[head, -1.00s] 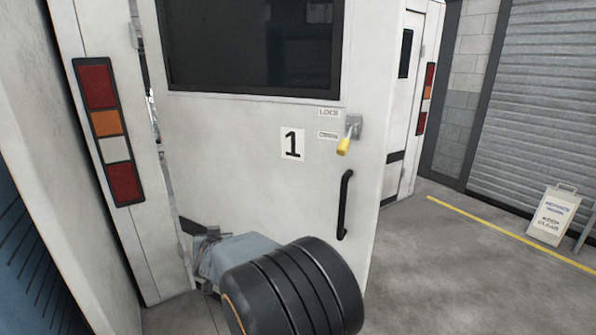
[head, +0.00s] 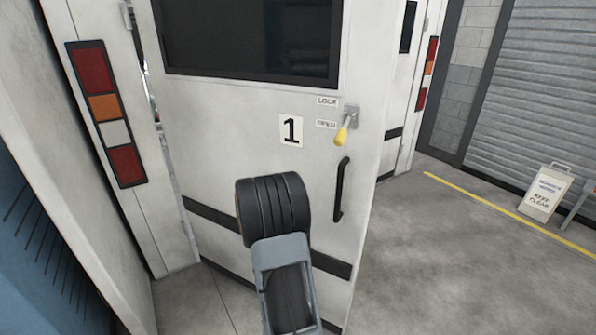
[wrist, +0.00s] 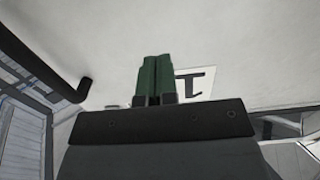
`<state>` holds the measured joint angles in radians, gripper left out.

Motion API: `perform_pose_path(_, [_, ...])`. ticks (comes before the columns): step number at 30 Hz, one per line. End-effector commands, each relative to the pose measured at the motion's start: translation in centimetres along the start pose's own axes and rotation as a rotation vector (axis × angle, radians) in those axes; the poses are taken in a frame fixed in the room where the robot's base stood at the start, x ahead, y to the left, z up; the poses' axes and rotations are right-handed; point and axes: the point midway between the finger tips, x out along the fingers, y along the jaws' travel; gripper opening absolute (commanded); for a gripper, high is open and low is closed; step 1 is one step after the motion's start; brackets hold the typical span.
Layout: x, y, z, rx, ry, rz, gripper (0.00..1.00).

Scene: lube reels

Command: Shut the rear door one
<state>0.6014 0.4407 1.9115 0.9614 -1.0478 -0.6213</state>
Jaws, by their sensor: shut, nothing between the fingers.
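The white rear door one (head: 222,160) stands open, with a gap along its left side by the vehicle body. It bears a dark window and a number 1 plate (head: 291,131). Its yellow-tipped lever (head: 342,135) hangs down beside the OPEN label, below LOCK. A black grab handle (head: 341,190) is near its right edge. In the wrist view, my gripper (wrist: 153,78) has its green fingers together and empty, pointing at the door face beside the upside-down number plate (wrist: 196,85). I cannot tell whether they touch. In the head view my arm hides the gripper.
A tail-light strip (head: 105,113) is on the body post left of the door. To the right are open grey floor (head: 440,260), a yellow floor line (head: 500,211), a folding sign (head: 546,192) and a roller shutter (head: 535,90). Another white vehicle part stands behind.

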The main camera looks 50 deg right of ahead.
Motion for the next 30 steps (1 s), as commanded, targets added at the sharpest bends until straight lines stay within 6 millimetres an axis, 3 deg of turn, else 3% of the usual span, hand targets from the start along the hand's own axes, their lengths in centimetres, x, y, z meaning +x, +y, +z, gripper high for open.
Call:
perform_pose_path(6, [3.6,0.0,0.0,0.000,-0.001,0.000,0.00])
perform_pose_path(12, [5.6,-0.1,0.0,0.000,0.000,-0.002,0.00])
perform_pose_path(30, [6.7,-0.2,-0.1,0.001,0.000,-0.004,0.00])
